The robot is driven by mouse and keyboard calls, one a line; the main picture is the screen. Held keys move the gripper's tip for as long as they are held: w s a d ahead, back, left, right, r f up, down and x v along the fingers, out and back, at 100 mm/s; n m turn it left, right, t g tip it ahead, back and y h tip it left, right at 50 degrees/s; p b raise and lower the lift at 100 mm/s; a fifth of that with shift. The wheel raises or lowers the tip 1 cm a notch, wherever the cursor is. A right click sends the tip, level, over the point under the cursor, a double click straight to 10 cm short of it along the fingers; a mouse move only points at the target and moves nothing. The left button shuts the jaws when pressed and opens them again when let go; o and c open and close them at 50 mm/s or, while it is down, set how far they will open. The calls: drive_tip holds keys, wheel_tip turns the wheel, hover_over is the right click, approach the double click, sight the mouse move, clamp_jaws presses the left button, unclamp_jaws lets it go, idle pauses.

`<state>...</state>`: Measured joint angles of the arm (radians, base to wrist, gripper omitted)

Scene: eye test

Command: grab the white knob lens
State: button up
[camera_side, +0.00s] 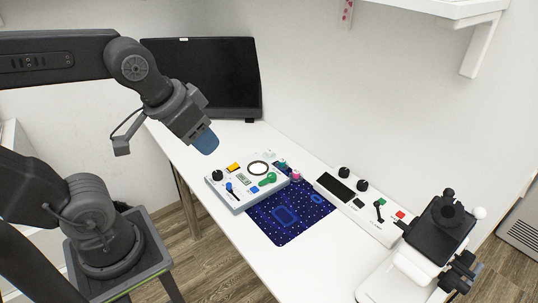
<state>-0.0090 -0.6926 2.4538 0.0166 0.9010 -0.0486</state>
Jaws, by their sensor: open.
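My gripper (206,143) hangs at the upper left with its blue-tipped end pointing down and right. It is open, and I see nothing held in it. It is above and to the left of the white control panel (240,200), apart from it. I cannot tell for sure which thing is the white knob lens. A small white round knob (479,213) shows on the right side of the black device at the far right, far from my gripper. A white disc with a dark ring (258,168) lies on the control panel, nearer to my gripper.
A dark blue patterned mat (305,222) lies beside the panel. A long white console (345,208) with black, green and red controls stands to its right. The black device (437,236) stands on a white base at the right. A black monitor (235,80) stands behind my gripper.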

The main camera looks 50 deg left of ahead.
drive_tip(key=w+a+r+n+g+y, duration=0.1)
drive_tip(key=w+a+n, duration=0.3)
drive_tip(key=w, duration=0.8)
drive_tip(key=n+g+y, duration=0.3)
drive_tip(key=n+g, duration=0.1)
drive_tip(key=n, duration=0.7)
hover_over(269, 150)
drive_tip(key=d, duration=0.2)
wheel_tip(269, 150, down, 29)
drive_tip(key=shift+s+d+f, duration=0.1)
drive_tip(key=shift+s, duration=0.05)
drive_tip(key=shift+x, duration=3.15)
drive_tip(key=shift+d, duration=0.2)
drive_tip(key=shift+c, duration=0.4)
drive_tip(key=c, duration=0.6)
